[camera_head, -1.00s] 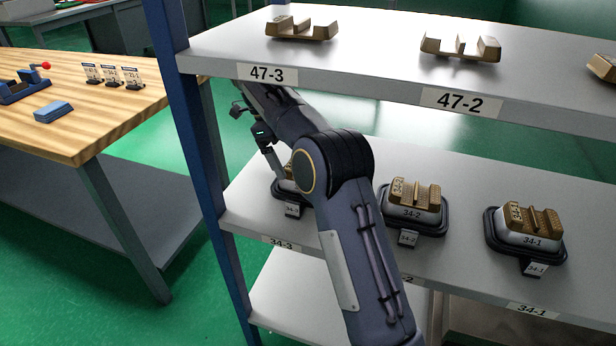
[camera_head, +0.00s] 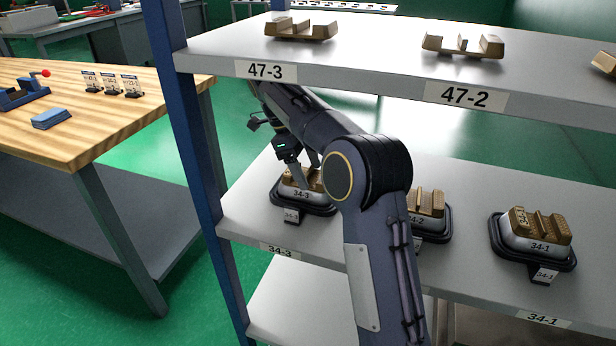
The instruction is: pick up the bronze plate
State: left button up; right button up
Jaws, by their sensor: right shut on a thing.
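A bronze plate (camera_head: 289,180) with raised blocks sits on the silver block marked 34-3 (camera_head: 301,194), in a black tray on the lower shelf, partly hidden by my right arm. My right gripper (camera_head: 303,181) comes down from above and is shut on this plate; its fingertips are hard to make out. The plate looks level and low over the block; I cannot tell if they touch. Similar bronze plates sit on the blocks marked 34-2 (camera_head: 433,203) and 34-1 (camera_head: 541,225). My left gripper is not in view.
The upper shelf (camera_head: 370,60) with bronze pieces is close above my arm. A blue post (camera_head: 190,130) stands left of the 34-3 tray. A wooden table (camera_head: 110,125) with small signs stands further left. Lower-shelf surface between the trays is bare.

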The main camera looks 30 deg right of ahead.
jog(key=c, duration=0.3)
jog(key=shift+c, duration=0.2)
jog(key=shift+r, duration=0.15)
jog(key=shift+r+p, duration=0.7)
jog(key=shift+p, duration=0.3)
jog(key=shift+s+a+f+b, duration=0.1)
jog(key=shift+a+f+b, duration=0.15)
jog(key=shift+b, duration=0.15)
jog(key=s+a+b, duration=0.2)
jog(key=a, duration=0.1)
jog(key=s+a+b, duration=0.1)
jog(key=s+a, duration=0.2)
jog(key=s+a+b, duration=0.2)
jog(key=a, duration=0.1)
jog(key=shift+s+r+b, duration=0.1)
jog(key=shift+s+b, duration=0.2)
jog(key=shift+s, duration=0.1)
jog(key=s+a+b, duration=0.1)
jog(key=s+a, duration=1.1)
jog(key=a, duration=0.3)
jog(key=shift+s, duration=0.4)
